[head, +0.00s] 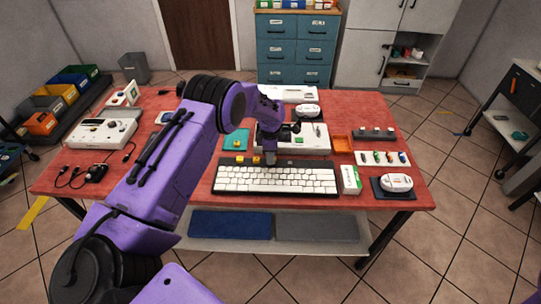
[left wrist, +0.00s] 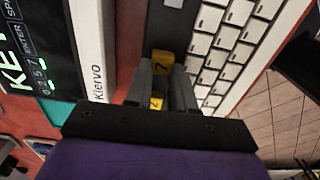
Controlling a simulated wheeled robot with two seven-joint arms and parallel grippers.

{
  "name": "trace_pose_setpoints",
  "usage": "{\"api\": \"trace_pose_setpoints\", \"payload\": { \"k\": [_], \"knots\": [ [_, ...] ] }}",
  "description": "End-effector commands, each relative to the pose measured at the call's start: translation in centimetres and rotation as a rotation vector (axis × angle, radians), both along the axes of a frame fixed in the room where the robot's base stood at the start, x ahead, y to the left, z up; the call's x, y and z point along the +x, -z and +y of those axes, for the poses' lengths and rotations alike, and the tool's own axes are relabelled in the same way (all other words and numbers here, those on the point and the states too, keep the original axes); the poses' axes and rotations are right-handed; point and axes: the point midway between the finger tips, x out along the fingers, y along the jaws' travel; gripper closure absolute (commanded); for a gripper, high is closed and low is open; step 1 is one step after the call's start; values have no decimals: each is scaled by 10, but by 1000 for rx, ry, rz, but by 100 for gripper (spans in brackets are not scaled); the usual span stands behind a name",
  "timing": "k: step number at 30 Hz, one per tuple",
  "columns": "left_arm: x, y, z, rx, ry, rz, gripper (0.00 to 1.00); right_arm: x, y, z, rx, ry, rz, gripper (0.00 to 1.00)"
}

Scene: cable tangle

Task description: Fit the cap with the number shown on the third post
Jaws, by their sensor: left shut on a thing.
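My left gripper (head: 270,157) is over the dark back strip of the white-keyed keyboard (head: 275,180). In the left wrist view its fingers (left wrist: 162,70) are shut on a yellow cap (left wrist: 162,60) marked 7. Another yellow cap (left wrist: 156,103), its mark hard to read, shows through the gap between the fingers. In the head view two yellow caps (head: 239,159) (head: 255,160) stand left of the gripper. I cannot make out which thing is the third post. My right gripper is not in view.
A grey block with several stubs (head: 375,133), an orange tray (head: 342,144) and a white board with coloured parts (head: 383,158) lie to the right. A white-green box (head: 350,180) stands beside the keyboard. A teal tray (head: 235,139) lies behind the caps.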

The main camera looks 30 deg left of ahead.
Motion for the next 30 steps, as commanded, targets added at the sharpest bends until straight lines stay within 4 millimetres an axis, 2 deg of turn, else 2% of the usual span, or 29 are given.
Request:
{"api": "trace_pose_setpoints", "payload": {
  "k": [21,22,24,30],
  "knots": [
    [0,7,0,0,0,0,100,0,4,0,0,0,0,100],
    [0,7,0,0,0,0,67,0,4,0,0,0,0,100],
    [0,7,0,0,0,0,47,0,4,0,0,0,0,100],
    [0,7,0,0,0,0,47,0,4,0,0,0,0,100]
  ]
}}
